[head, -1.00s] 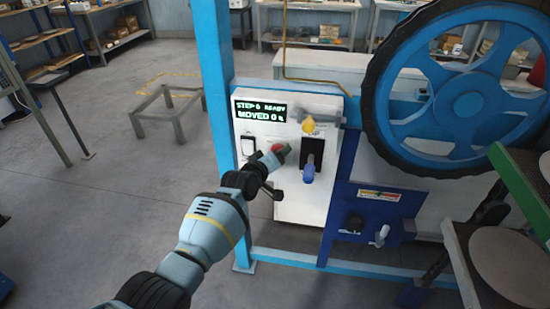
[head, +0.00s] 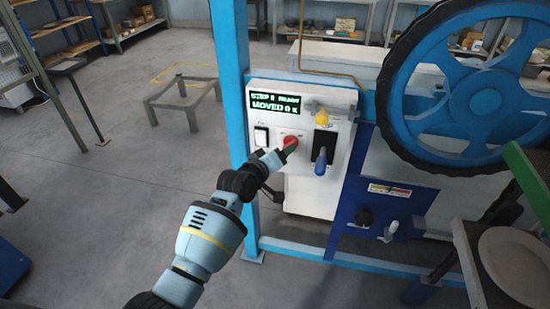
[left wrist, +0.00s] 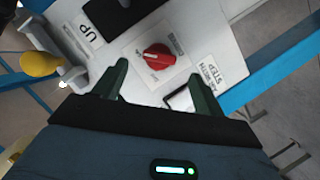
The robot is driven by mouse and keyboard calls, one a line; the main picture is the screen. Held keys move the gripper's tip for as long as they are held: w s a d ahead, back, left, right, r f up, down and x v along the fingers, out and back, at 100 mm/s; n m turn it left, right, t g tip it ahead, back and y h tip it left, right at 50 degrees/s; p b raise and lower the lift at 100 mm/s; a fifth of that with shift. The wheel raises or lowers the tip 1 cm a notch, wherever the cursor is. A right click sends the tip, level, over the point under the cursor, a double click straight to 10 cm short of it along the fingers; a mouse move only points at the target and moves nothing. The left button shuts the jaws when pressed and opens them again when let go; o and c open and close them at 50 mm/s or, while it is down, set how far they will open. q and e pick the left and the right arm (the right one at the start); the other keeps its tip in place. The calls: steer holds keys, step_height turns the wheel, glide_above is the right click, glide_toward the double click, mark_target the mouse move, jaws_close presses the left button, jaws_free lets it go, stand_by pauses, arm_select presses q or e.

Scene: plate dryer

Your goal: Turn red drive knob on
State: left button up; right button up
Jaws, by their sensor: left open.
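The red drive knob (head: 290,142) is on the white control panel (head: 268,168), below a green-lit display (head: 276,102) reading about "MOVED 0". In the left wrist view the knob (left wrist: 157,57) has a raised red grip bar on a pale square plate. My left gripper (left wrist: 159,72) is open, with one dark finger to each side of the knob as seen there. The knob looks just beyond the fingertips; I cannot tell whether they touch it.
A large blue wheel (head: 485,100) is at right. Open floor lies to the left.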

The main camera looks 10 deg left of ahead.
arm_select(q)
steer(key=shift+v, duration=0.9)
steer(key=shift+w, duration=0.1)
steer(key=s+a+f+m+g+y, duration=0.1)
steer(key=s+a+f, duration=0.3)
steer(key=s+f, duration=0.55)
steer(key=s+a+f+m+g+y, duration=0.15)
steer(key=s+a+f, duration=0.35)
steer(key=s+f, duration=0.5)
steer(key=s+a+f+m, duration=0.2)
steer(key=s, duration=0.9)
steer(key=s+a+f+m+g+y, duration=0.1)
steer(key=s+a+f+m, duration=0.1)
steer(key=s, duration=0.9)
steer(key=shift+a+f, duration=0.2)
steer(key=shift+a, duration=0.4)
steer(key=shift+s+g+y, duration=0.1)
steer(key=shift+g+y, duration=0.15)
steer(key=shift+y, duration=0.1)
